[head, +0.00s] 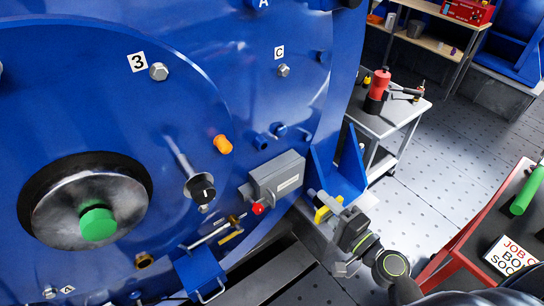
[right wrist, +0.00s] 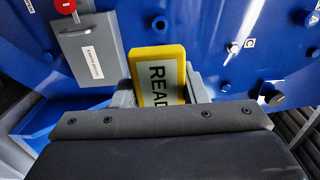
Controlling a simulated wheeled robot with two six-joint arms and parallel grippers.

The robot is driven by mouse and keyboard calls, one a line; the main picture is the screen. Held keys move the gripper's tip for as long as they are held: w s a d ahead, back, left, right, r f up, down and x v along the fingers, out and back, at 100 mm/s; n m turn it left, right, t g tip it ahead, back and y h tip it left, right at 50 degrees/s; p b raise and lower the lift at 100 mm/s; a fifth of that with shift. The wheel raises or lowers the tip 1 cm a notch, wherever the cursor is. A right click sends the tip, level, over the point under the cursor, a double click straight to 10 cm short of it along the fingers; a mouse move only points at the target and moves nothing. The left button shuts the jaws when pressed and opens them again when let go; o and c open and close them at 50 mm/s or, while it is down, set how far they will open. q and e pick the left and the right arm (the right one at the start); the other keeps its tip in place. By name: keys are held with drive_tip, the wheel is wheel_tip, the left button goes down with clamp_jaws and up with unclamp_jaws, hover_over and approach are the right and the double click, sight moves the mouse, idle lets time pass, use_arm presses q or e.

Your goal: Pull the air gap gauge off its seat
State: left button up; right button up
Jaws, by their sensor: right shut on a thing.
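The air gap gauge, which I take to be the yellow block lettered READ (right wrist: 157,72), sits between the grey fingers of my right gripper (right wrist: 165,90) in the right wrist view. In the head view the gauge (head: 323,213) is a small yellow patch between the fingers of my right gripper (head: 325,204). The gripper is shut on it, close to the blue motor housing and its bracket (head: 345,172). The gauge's far end and its seat are hidden, so I cannot tell whether it still touches the seat. My left gripper is out of view.
A grey box (head: 277,178) with a red knob (head: 258,208) is mounted just left of my right gripper. Bolts and an orange cap (head: 223,144) stick out of the motor face. A trolley (head: 392,122) stands behind; a red-edged table (head: 475,232) is at the right.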

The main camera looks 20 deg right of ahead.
drive_tip(key=b+v, duration=0.3)
drive_tip(key=v, duration=0.2)
drive_tip(key=shift+s+f, duration=0.15)
drive_tip(key=shift+f, duration=0.05)
drive_tip(key=shift+s+d+r+b, duration=0.2)
drive_tip(key=shift+s+b, duration=0.4)
wheel_tip(320, 180, up, 11)
drive_tip(key=n+g+y+p, duration=0.1)
drive_tip(key=n+y+p, duration=0.15)
drive_tip(key=p, duration=0.25)
hover_over(331, 212)
drive_tip(key=w+a, duration=0.2)
drive_tip(key=a, duration=0.3)
drive_tip(key=shift+s+d+r+m, duration=0.1)
drive_tip(key=shift+s+d+m, duration=0.05)
drive_tip(key=shift+m, duration=0.2)
